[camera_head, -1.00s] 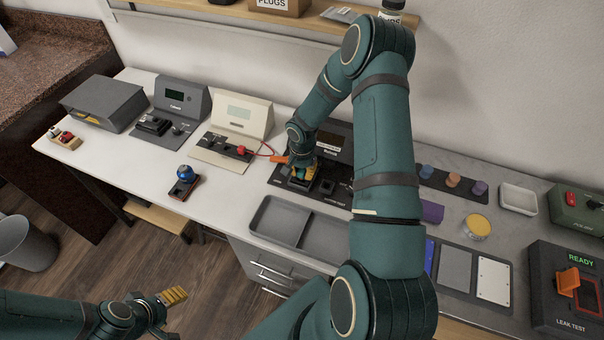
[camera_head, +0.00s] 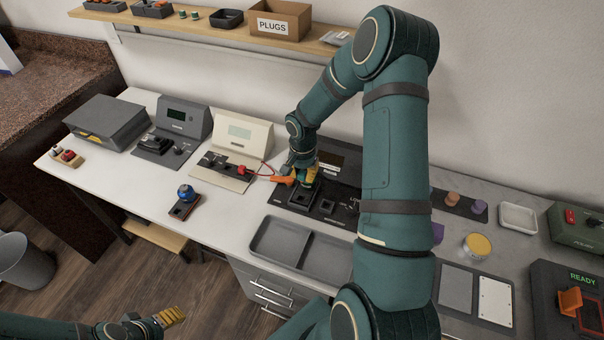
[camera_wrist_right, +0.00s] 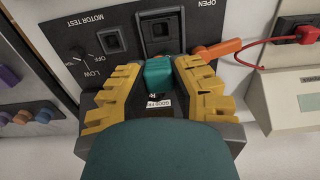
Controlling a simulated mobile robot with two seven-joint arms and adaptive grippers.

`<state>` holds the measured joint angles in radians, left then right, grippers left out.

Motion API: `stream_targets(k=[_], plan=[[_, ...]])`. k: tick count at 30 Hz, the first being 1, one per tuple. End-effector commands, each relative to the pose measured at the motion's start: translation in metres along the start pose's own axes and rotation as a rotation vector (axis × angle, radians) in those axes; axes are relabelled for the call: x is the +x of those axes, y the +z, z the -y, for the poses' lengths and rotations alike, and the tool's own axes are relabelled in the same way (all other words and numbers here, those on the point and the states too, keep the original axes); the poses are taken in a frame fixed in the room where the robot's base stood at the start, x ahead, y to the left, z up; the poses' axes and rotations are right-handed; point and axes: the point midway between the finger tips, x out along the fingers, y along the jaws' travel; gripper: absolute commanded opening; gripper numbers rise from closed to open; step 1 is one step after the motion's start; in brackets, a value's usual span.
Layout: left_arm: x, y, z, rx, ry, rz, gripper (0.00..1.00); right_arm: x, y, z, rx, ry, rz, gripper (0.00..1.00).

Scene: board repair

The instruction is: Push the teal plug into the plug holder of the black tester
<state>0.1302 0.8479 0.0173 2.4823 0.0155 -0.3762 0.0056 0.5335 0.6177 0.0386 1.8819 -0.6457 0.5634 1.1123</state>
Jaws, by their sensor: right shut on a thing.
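The black tester (camera_head: 340,215) stands on the bench, partly hidden behind my right arm. In the wrist view its panel (camera_wrist_right: 80,30) carries the words MOTOR TEST and OPEN, a dial and a square socket (camera_wrist_right: 112,40). The black plug holder (camera_wrist_right: 160,40) is beside that socket; it also shows in the head view (camera_head: 302,196). My right gripper (camera_head: 305,176) is over the tester. In the wrist view its yellow fingers (camera_wrist_right: 158,85) are shut on the teal plug (camera_wrist_right: 158,73), just in front of the holder. My left gripper (camera_head: 172,317) is low at the left, off the bench.
A cream tester (camera_head: 243,135) stands to the left. A grey two-part tray (camera_head: 300,250) lies in front. A shelf above holds a PLUGS box (camera_head: 278,22).

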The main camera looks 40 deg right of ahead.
Motion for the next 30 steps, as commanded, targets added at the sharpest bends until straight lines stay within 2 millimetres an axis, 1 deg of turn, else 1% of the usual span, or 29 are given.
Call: stream_targets(k=[30], plan=[[-0.001,0.000,0.000,0.000,0.000,0.000,0.61,0.000,-0.005,-0.073,0.001,0.000,0.000,0.00]])
